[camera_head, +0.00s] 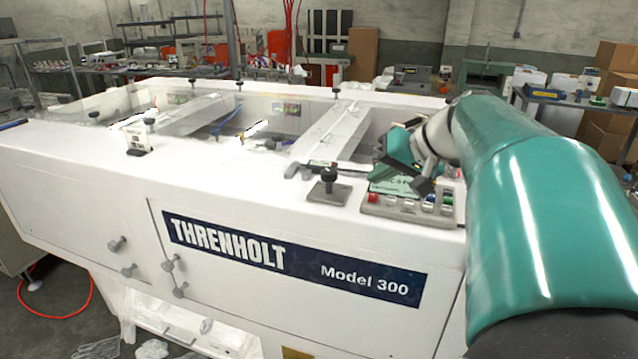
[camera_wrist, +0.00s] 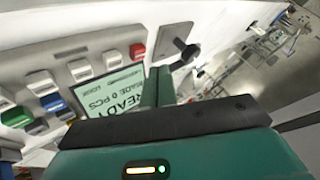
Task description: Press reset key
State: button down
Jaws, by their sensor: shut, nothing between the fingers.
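A small control panel (camera_head: 410,213) sits on the near right edge of the white machine top. It carries a row of keys: a red key (camera_head: 373,197) at one end, several white ones, and blue and green ones. In the wrist view the red key (camera_wrist: 137,50), a white key (camera_wrist: 80,69) and a blue key (camera_wrist: 53,102) show. No readable label marks which is the reset key. A lit screen (camera_wrist: 110,92) reads READY. My gripper (camera_head: 424,186) is shut and empty, over the panel and partly hiding the screen. Its fingers (camera_wrist: 158,80) reach beside the screen.
A black knob on a plate (camera_head: 328,184) stands left of the panel. The glove machine (camera_head: 80,165) has open bays with crossbars behind a clear cover. Workbenches and cardboard boxes (camera_head: 362,50) stand in the background.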

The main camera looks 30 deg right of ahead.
notch_tip(320, 180, up, 4)
jog(key=shift+r, duration=0.1)
dwell(0.4)
dwell(0.5)
jog(key=s+a+f+n+g, duration=0.1)
jog(key=s+a+f+n, duration=0.1)
jog(key=a+f, duration=0.4)
jog(key=s+a+f+n+g+h, duration=0.1)
jog(key=s+a+f, duration=0.3)
jog(key=a, duration=0.8)
jog(key=s+a+f+n+g+h, duration=0.1)
jog(key=s+a+f+n, duration=0.2)
jog(key=a+f, duration=0.5)
jog(key=shift+s+a, duration=0.25)
jog(key=shift+a, duration=0.3)
jog(key=shift+d, duration=0.2)
